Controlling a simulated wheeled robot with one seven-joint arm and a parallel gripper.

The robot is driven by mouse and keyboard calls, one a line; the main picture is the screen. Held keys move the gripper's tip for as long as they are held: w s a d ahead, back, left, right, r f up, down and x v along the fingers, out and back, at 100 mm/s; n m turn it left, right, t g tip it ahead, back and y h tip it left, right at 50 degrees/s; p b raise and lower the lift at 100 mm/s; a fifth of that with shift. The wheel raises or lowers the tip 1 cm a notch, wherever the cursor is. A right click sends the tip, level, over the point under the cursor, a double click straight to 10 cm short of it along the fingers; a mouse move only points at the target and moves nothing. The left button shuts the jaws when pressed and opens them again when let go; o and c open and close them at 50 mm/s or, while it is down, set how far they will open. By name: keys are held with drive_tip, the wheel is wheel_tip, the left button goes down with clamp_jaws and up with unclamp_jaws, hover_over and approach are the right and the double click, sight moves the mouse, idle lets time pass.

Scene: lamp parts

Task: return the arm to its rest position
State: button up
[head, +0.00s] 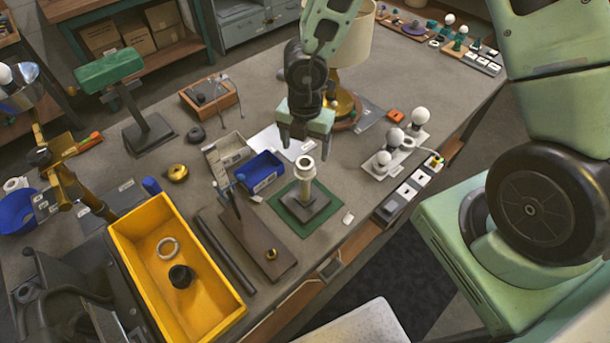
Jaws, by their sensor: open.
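My gripper (305,143) hangs above the table in the middle of the head view, at the end of my pale green arm. Its jaws point down and are open, with nothing seen between them. Below and close to it in the picture, a lamp stem with a pale ring-like top (305,170) stands upright on a dark square base (305,203). The base sits on a green mat (279,207). The gripper appears apart from the stem, though the exact gap is hard to tell.
A lamp with a cream shade (356,45) stands right behind my gripper. A blue bin (262,172) is left of the stem. White bulbs (395,136) stand on a board at right. A yellow tray (205,292) holds two rings at the front left. The table's far middle is fairly clear.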

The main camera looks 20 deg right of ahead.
wheel_tip(320, 180, up, 8)
drive_tip(key=w+a+n+t+y+b, duration=0.25)
drive_tip(key=a+n+t+b, duration=0.35)
drive_tip(key=n, duration=0.7)
drive_tip(key=s+a+r+n+g+y+b, duration=0.25)
drive_tip(key=s+a+n, duration=0.45)
drive_tip(key=n, duration=0.8)
drive_tip(key=s+f+n+g+b, duration=0.35)
drive_tip(key=s+n, duration=0.55)
drive_tip(key=n, duration=0.5)
drive_tip(key=s+d+f+n+h+b, duration=0.2)
drive_tip(key=s+d+n, duration=0.4)
drive_tip(key=n, duration=0.5)
drive_tip(key=shift+s+d+h+b, duration=0.35)
drive_tip(key=shift+h+b, duration=0.3)
drive_tip(key=shift+h, duration=0.55)
